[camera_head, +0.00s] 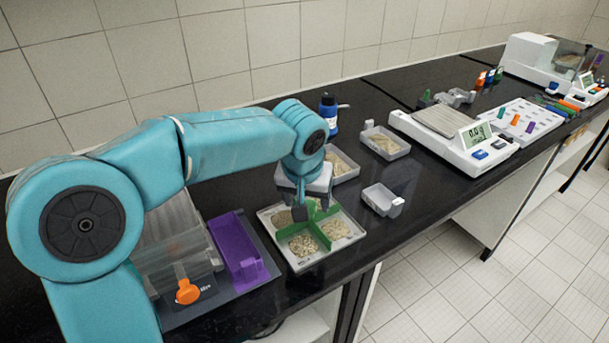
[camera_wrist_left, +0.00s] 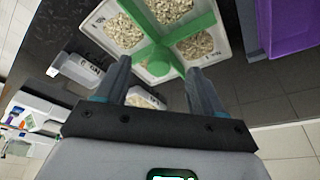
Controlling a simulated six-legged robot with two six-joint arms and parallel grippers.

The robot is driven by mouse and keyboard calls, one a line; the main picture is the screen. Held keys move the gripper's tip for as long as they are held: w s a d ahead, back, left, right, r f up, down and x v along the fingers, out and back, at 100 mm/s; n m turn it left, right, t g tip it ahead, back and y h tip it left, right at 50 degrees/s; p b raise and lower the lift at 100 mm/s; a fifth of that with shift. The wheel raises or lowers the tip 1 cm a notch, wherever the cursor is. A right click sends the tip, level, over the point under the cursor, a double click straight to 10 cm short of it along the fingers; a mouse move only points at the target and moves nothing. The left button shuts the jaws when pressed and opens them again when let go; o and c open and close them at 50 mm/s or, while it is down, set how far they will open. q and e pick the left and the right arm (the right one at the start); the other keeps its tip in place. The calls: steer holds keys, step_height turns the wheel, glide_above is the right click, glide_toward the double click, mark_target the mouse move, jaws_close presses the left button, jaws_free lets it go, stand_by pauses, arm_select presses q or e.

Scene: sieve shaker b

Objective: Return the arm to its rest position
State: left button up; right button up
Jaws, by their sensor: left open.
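My left arm (camera_head: 230,138) is teal and reaches in from the left over the black bench. Its gripper (camera_head: 302,212) points down above the white tray with the green cross-shaped divider (camera_head: 305,228). In the left wrist view the gripper's two fingers (camera_wrist_left: 158,85) are spread apart with nothing between them. The tray's green divider (camera_wrist_left: 158,55) and compartments of pale grains show beyond the fingertips. The gripper hides part of the tray in the head view. My right gripper is not in view.
A clear-sided device with an orange knob (camera_head: 187,292) and a purple bin (camera_head: 240,252) stand left of the tray. Small grey trays (camera_head: 382,200), a blue bottle (camera_head: 329,114) and a balance (camera_head: 455,140) stand to the right. Black bench top is free near the front edge.

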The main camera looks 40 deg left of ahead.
arm_select(q)
steer(key=v, duration=0.9)
steer(key=shift+r+p, duration=0.3)
steer(key=shift+p, duration=0.1)
steer(key=shift+d, duration=0.1)
